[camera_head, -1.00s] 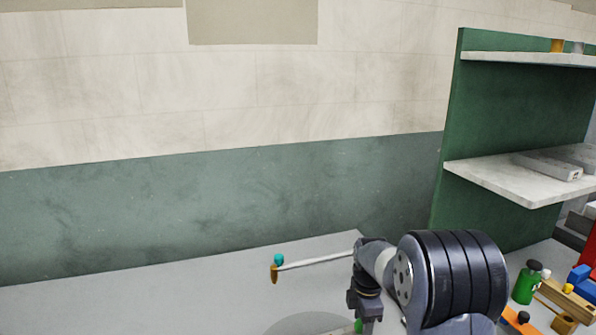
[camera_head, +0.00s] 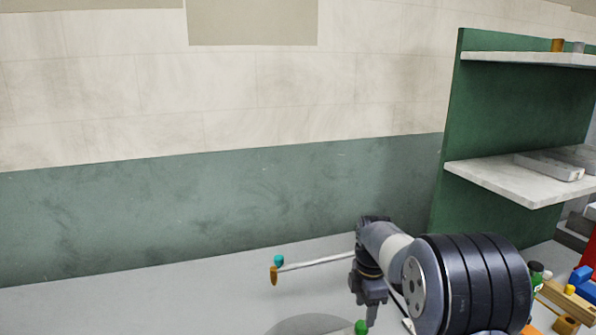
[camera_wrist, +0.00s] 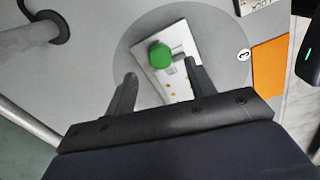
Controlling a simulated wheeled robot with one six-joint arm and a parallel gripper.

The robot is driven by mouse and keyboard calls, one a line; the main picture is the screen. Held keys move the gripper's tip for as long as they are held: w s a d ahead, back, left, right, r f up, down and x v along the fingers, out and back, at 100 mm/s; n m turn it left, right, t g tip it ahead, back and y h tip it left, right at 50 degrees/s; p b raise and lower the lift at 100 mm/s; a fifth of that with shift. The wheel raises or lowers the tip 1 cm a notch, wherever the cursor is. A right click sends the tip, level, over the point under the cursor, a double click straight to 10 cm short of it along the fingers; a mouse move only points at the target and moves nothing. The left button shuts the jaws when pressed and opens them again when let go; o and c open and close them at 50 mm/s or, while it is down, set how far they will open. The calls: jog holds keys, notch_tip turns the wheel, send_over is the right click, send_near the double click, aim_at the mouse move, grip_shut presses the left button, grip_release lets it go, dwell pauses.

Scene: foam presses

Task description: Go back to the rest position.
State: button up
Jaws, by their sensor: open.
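My gripper (camera_wrist: 159,85) is open in the wrist view, with its two dark fingers apart and nothing held between them. Beyond the fingertips is a white panel with a round green knob (camera_wrist: 160,55) and small yellow marks. The panel (camera_wrist: 179,36) lies on a darker grey round patch (camera_wrist: 225,50) of the table. In the head view the gripper (camera_head: 370,318) points down over the table, left of my arm's large dark joint. The green knob (camera_head: 361,327) shows at the bottom edge there, close to the gripper.
A thin rod with teal and orange ends (camera_head: 277,268) stands out left of my arm. A green shelf unit (camera_head: 500,110) rises at the right. Coloured blocks and a green bottle (camera_head: 537,272) crowd the table at right. The grey table (camera_head: 150,305) is clear at left.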

aim_at(362, 325)
notch_tip(362, 325, down, 5)
jog(key=shift+f, duration=0.2)
jog(key=shift+f+m+p, duration=0.1)
jog(key=shift+m+p, duration=0.2)
jog(key=m, duration=0.4)
jog(key=shift+m, duration=0.3)
jog(key=m+p, duration=0.1)
jog(key=m, duration=0.2)
jog(key=shift+s+m, duration=0.1)
jog(key=shift+m, duration=0.3)
jog(key=m+p, duration=0.1)
jog(key=m, duration=0.3)
jog(key=shift+m, duration=0.3)
jog(key=m+p, duration=0.1)
jog(key=m, duration=0.2)
jog(key=shift+a+m+p, duration=0.1)
jog(key=shift+m+p, duration=0.2)
jog(key=shift+m, duration=0.1)
jog(key=shift+r+m, duration=0.3)
jog(key=shift+r+b, duration=0.45)
jog(key=shift+r, duration=1.6)
